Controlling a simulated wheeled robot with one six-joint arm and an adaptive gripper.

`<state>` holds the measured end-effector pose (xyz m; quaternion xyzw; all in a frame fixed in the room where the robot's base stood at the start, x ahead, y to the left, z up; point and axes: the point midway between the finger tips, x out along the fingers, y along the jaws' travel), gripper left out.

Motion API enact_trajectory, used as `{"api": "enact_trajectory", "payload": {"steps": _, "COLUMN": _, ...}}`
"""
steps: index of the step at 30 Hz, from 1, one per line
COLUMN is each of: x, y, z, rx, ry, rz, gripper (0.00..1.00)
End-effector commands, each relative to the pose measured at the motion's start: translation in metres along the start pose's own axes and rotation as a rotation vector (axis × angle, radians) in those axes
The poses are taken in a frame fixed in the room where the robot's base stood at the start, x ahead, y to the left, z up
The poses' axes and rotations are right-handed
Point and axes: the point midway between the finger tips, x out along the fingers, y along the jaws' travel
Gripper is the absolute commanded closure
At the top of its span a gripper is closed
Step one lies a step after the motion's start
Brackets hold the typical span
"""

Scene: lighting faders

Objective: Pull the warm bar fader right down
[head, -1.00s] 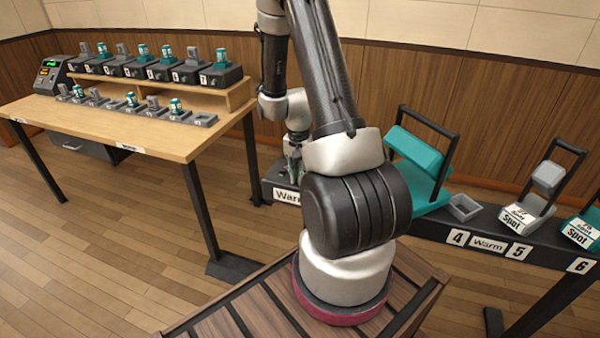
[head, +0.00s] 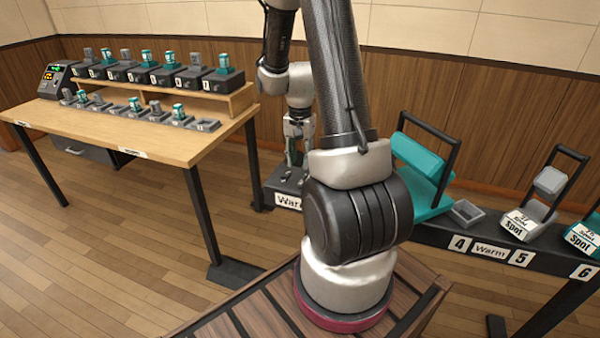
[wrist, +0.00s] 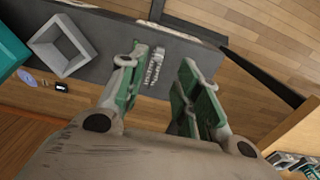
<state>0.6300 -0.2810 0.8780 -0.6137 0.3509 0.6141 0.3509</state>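My gripper (head: 296,165) hangs over the left end of a dark bar (head: 278,180), above a partly hidden label that begins "War". In the wrist view my gripper (wrist: 172,75) has its green-padded fingers apart. A small greyish piece with fine marks (wrist: 155,66) shows by the left finger; I cannot tell whether it touches or what it is. The faders (head: 145,70) stand in two rows on the wooden desk at left, with grey or teal tops. Their labels are too small to read, so I cannot tell which is the warm bar fader.
A teal lamp (head: 425,170), an open grey square holder (head: 467,212) and a white-labelled "Spot" unit (head: 530,215) sit along the bar at right. A small console (head: 55,80) stands at the desk's left end. Floor between desk and bar is clear.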

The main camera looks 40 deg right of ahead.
Motion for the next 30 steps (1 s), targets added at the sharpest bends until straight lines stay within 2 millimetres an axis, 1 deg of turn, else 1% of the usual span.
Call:
{"api": "enact_trajectory", "payload": {"steps": 1, "x": -0.01, "y": -0.001, "z": 0.0, "rx": 0.0, "ry": 0.003, "rz": -0.002, "gripper": 0.67}}
{"api": "enact_trajectory", "payload": {"steps": 3, "x": -0.021, "y": -0.001, "z": -0.001, "rx": 0.0, "ry": 0.002, "rz": -0.002, "gripper": 0.67}}
{"api": "enact_trajectory", "payload": {"steps": 8, "x": -0.033, "y": 0.0, "z": 0.0, "rx": 0.0, "ry": 0.001, "rz": -0.001, "gripper": 0.67}}
{"api": "enact_trajectory", "payload": {"steps": 25, "x": -0.034, "y": 0.0, "z": 0.0, "rx": -0.002, "ry": 0.0, "rz": 0.0, "gripper": 0.67}}
{"api": "enact_trajectory", "payload": {"steps": 28, "x": -0.034, "y": 0.001, "z": 0.002, "rx": -0.043, "ry": -0.006, "rz": 0.005, "gripper": 0.67}}
{"api": "enact_trajectory", "payload": {"steps": 30, "x": -0.034, "y": 0.006, "z": 0.008, "rx": -0.112, "ry": -0.031, "rz": 0.023, "gripper": 0.67}}
